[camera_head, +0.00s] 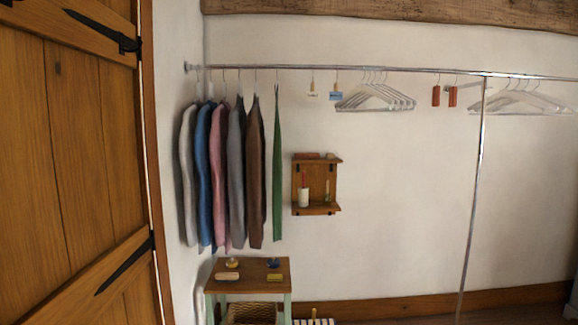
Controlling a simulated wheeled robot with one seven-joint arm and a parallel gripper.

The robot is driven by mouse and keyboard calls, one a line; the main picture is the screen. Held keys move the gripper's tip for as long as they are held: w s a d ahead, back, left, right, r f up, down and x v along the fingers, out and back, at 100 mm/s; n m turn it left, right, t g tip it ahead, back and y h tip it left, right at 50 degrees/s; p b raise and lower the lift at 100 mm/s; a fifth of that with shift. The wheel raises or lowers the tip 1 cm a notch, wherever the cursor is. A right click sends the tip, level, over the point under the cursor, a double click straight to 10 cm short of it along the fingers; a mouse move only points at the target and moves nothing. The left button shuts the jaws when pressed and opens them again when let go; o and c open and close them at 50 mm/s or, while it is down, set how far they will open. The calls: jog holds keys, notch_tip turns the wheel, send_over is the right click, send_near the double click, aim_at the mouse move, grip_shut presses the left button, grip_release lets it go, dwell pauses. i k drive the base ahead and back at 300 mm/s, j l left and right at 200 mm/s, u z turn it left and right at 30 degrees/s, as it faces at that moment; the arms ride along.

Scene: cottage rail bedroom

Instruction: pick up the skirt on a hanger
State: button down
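Several garments hang side by side on hangers from the left part of a metal rail (300,67). A narrow green garment (277,170) hangs at the right end of the group, seen nearly edge-on; it may be the skirt, but I cannot tell for sure. To its left hang a brown garment (255,180), a grey one (236,170), a pink one (218,175), a blue one (202,170) and a pale one (187,175). They overlap and partly hide each other. My gripper is not in view.
Empty hangers (375,98) hang mid-rail, with more (520,100) at the right. A metal post (474,190) supports the rail. A small wall shelf (316,208) is right of the garments. A wooden-topped stand (250,268) is below them. A wooden door (75,170) fills the left.

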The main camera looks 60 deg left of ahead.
aim_at(277, 147)
jog(key=i+j+u, duration=0.3)
jog(key=u, duration=0.15)
jog(key=i+j+u, duration=0.15)
jog(key=i+u, duration=1.2)
jog(key=i+l+u, duration=0.2)
jog(key=u, duration=0.25)
jog(key=i+l, duration=0.05)
